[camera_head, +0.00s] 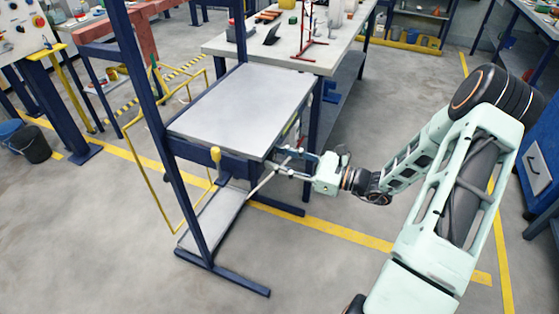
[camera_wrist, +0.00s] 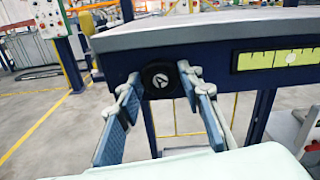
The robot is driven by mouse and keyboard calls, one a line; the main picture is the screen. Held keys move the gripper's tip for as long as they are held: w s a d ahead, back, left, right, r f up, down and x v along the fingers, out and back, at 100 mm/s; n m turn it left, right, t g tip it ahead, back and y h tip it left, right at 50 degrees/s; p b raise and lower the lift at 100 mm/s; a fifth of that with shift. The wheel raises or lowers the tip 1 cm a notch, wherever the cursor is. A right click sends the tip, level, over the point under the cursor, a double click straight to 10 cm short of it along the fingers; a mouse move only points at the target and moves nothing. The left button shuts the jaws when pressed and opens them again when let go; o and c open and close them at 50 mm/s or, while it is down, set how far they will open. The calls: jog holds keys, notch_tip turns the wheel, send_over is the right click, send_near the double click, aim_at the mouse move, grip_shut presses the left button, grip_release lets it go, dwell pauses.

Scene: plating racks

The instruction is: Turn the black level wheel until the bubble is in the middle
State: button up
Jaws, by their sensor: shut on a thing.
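The black level wheel (camera_wrist: 160,80) sits on the dark blue front rail of the rack in the wrist view, with a pale mark on its face. My gripper (camera_wrist: 162,84) has its blue-padded fingers on the wheel's left and right sides, shut on it. The yellow level (camera_wrist: 262,60) is on the same rail to the right, with dark tick marks. Its bubble looks like a pale round spot (camera_wrist: 291,57), right of the middle of the visible strip. In the head view my gripper (camera_head: 283,164) is at the rack's right side; the wheel is hidden there.
The rack's grey top plate (camera_head: 240,100) is bare, just above my gripper. A lower shelf (camera_head: 215,220) and dark blue posts stand close by. A workbench (camera_head: 290,45) with tools is behind. The floor to the right of the rack is mostly clear.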

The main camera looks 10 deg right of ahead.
jog(key=n+b, duration=0.2)
jog(key=n, duration=0.2)
jog(key=shift+f, duration=0.2)
jog(key=shift+r+n+b, duration=0.1)
jog(key=shift+n+b, duration=0.7)
jog(key=shift+n, duration=0.9)
jog(key=o, duration=1.2)
jog(key=shift+c, duration=0.2)
jog(key=shift+s, duration=0.1)
jog(key=v, duration=0.8)
